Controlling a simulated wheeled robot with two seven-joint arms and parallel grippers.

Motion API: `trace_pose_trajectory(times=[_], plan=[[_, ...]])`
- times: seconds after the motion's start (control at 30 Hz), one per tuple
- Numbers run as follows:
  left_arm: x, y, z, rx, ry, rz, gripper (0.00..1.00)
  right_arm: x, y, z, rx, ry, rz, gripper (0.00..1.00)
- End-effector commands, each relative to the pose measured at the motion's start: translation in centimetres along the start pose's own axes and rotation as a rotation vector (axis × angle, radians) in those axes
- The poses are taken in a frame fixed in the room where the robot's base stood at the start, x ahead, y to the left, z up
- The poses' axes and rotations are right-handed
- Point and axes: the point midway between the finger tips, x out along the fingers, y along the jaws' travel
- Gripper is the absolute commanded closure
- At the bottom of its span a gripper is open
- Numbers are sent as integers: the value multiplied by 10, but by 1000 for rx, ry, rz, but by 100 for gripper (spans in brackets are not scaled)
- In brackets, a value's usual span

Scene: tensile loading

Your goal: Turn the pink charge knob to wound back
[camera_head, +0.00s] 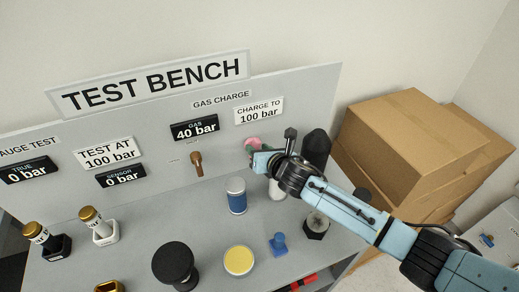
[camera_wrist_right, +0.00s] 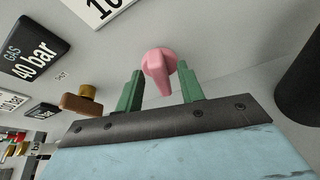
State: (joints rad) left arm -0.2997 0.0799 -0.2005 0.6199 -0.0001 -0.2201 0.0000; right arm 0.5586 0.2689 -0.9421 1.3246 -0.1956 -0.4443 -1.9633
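The pink charge knob (camera_head: 252,142) sits on the upright grey panel, below the "CHARGE TO 100 bar" label (camera_head: 259,111). In the right wrist view the knob (camera_wrist_right: 160,66) has a round base and a tapered grip pointing down. My right gripper (camera_head: 256,151) is at the panel, just below and in front of the knob, partly hiding it. In the wrist view its two green fingers (camera_wrist_right: 161,82) stand apart, one on each side of the knob's grip, with gaps visible. I cannot tell how deep the grip is between them. My left gripper is out of view.
A brown lever (camera_head: 197,163) sticks out of the panel left of the knob, below the "GAS 40 bar" display (camera_head: 195,128). A dark cylinder (camera_head: 316,150) stands right of the gripper. A blue can (camera_head: 236,195) and a yellow disc (camera_head: 239,261) are on the bench. Cardboard boxes (camera_head: 410,135) stand right.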

Motion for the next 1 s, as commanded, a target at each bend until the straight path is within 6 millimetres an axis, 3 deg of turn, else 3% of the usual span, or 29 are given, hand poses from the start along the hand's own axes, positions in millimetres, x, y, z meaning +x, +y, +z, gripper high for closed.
trace_pose_trajectory(times=[0.37,1.0], plan=[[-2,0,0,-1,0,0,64,-9,-1,0,-1,0,0,62],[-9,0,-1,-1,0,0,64,-110,0,0,-2,0,1,62]])
